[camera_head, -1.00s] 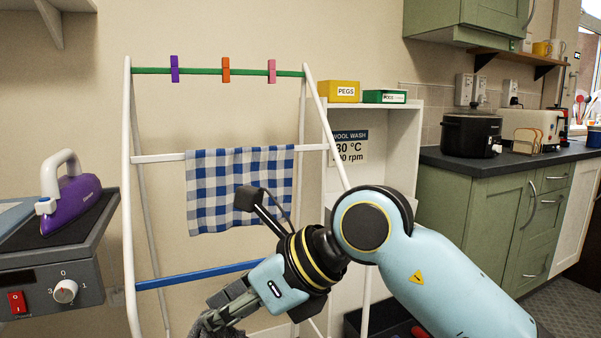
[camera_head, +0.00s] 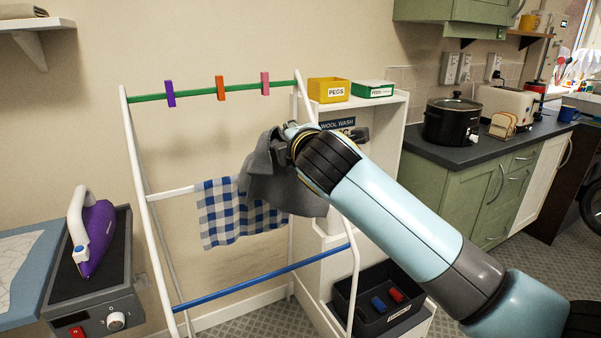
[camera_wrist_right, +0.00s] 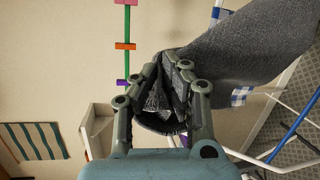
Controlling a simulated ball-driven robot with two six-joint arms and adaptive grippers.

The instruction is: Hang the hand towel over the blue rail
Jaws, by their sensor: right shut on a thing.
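My right gripper (camera_head: 285,147) is shut on the grey hand towel (camera_head: 272,185), high in front of the drying rack's right side. The towel hangs down from the fingers in loose folds, partly in front of the checked cloth. In the right wrist view, the towel (camera_wrist_right: 248,48) spreads from between the fingers (camera_wrist_right: 168,85) to the upper right. The blue rail (camera_head: 262,277) is the rack's low bar, bare and well below the towel. It also shows at the right of the wrist view (camera_wrist_right: 294,136). My left gripper is in neither view.
A blue-and-white checked cloth (camera_head: 222,218) hangs on the white middle rail (camera_head: 172,192). The green top rail (camera_head: 205,92) carries purple, orange and pink pegs. An iron (camera_head: 92,235) stands at the left. A white shelf unit (camera_head: 385,125) with a black bin (camera_head: 405,318) stands at the right.

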